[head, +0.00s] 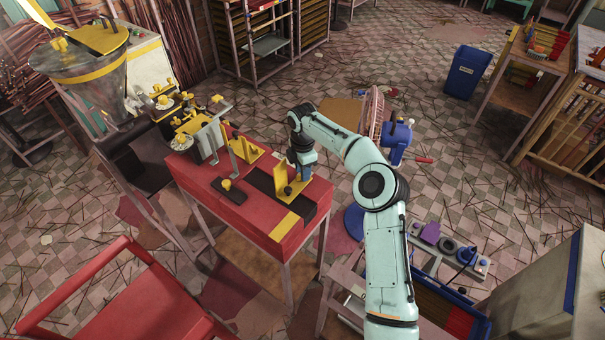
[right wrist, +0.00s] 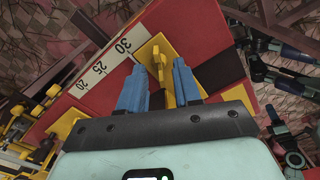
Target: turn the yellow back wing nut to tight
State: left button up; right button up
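My right gripper (head: 300,167) is over the right end of the red table, beside an upright yellow bracket (head: 282,184). In the right wrist view, its two blue fingers (right wrist: 159,88) are apart. In the head view the fingertips and this piece are too small to tell apart clearly. My left gripper is not in view.
The red table (head: 245,215) also carries a grey-and-yellow extruder part (head: 208,140) and a black plate with a yellow knob (head: 227,184). A white scale strip (right wrist: 98,68) lies beside the yellow plate. A red chair (head: 150,305) is in front.

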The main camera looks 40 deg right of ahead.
jog(key=shift+f, duration=0.6)
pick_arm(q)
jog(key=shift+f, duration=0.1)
pick_arm(e)
grip_shut()
